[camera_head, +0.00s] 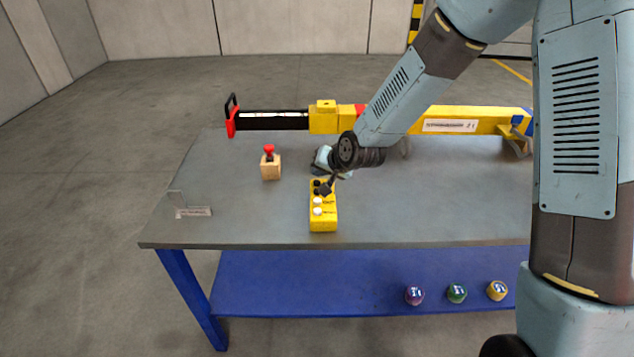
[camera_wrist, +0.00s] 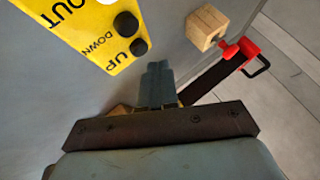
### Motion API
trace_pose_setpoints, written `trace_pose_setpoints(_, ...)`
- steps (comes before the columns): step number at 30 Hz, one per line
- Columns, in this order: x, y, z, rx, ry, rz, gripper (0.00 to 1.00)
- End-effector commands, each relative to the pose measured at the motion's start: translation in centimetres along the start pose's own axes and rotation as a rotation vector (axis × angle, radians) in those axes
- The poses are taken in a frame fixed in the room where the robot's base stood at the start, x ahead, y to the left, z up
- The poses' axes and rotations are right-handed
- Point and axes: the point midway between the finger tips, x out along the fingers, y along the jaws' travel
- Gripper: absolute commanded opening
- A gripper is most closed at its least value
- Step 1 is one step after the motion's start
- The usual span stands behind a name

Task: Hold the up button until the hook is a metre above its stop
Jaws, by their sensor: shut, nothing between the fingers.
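A yellow control box (camera_head: 323,222) lies on the grey table with two black and two white buttons in a row. In the wrist view its yellow face (camera_wrist: 75,28) shows the words UP, DOWN and OUT. The black up button (camera_wrist: 139,47) is beside the UP label, and the black down button (camera_wrist: 126,24) is beside DOWN. My gripper (camera_head: 326,190) is shut and empty at the box's black-button end. In the wrist view its fingertips (camera_wrist: 157,65) are close beside the up button; I cannot tell whether they touch it. I cannot make out the hook or its stop.
A wooden block with a red button (camera_head: 270,166) stands left of the box. A long yellow beam (camera_head: 450,122) with a black section and red end lies along the table's back. A small bracket (camera_head: 190,210) is at the left edge.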

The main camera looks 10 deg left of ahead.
Motion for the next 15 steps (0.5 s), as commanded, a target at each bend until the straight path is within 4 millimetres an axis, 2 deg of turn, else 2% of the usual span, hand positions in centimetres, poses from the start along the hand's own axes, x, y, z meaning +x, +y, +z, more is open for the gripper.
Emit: trace_pose_setpoints(15, -2.9, -2.1, -2.2, 0.000, 0.003, -0.001, 0.00)
